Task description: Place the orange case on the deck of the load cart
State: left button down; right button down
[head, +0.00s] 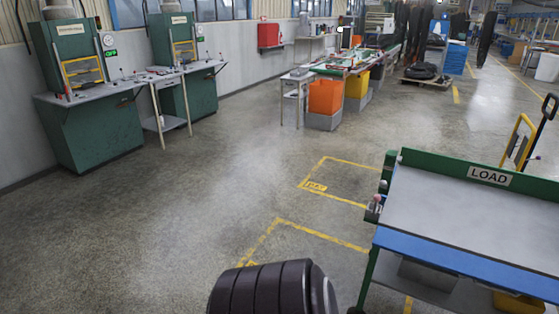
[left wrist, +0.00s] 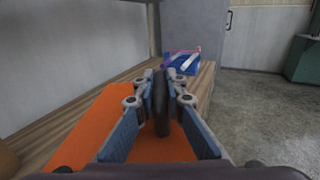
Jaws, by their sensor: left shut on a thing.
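The orange case (left wrist: 88,122) fills the lower middle of the left wrist view, against a wooden shelf or bench top. My left gripper (left wrist: 161,98) is above it, with its two blue-grey fingers closed on the case's dark upright handle (left wrist: 161,110). Whether the case touches the wood is hard to tell. The load cart (head: 490,212) stands at the right of the head view, with a green frame and a white LOAD sign (head: 489,176). Its grey deck looks empty where visible; the right side is cut off. Neither gripper shows in the head view.
A blue bin (left wrist: 182,64) with purple and white items sits farther along the wooden surface (left wrist: 205,82). Two green machines (head: 85,100) stand along the left wall. The floor (head: 190,215) left of the cart is clear, with yellow markings. A yellow-framed hand truck (head: 520,138) is behind the cart.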

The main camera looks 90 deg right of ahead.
aim_at(488, 218)
jog(key=k+z, duration=0.1)
jog(key=z, duration=0.4)
jog(key=l+z, duration=0.15)
jog(key=z, duration=0.35)
jog(key=k+l+z, duration=0.1)
jog(key=z, duration=0.35)
jog(key=k+l+z, duration=0.1)
jog(key=l+z, duration=0.85)
jog(key=l, duration=0.2)
jog(key=i+l+z, duration=0.15)
jog(key=l+z, duration=0.35)
jog(key=i+l, duration=0.1)
jog(key=l, duration=0.3)
jog(key=i+l, duration=0.1)
jog(key=l, duration=0.3)
jog(key=i+l+z, duration=0.1)
jog(key=l, duration=0.3)
jog(key=i+l, duration=0.15)
jog(key=l, duration=0.25)
jog(key=i+l+z, duration=0.1)
jog(key=l, duration=0.3)
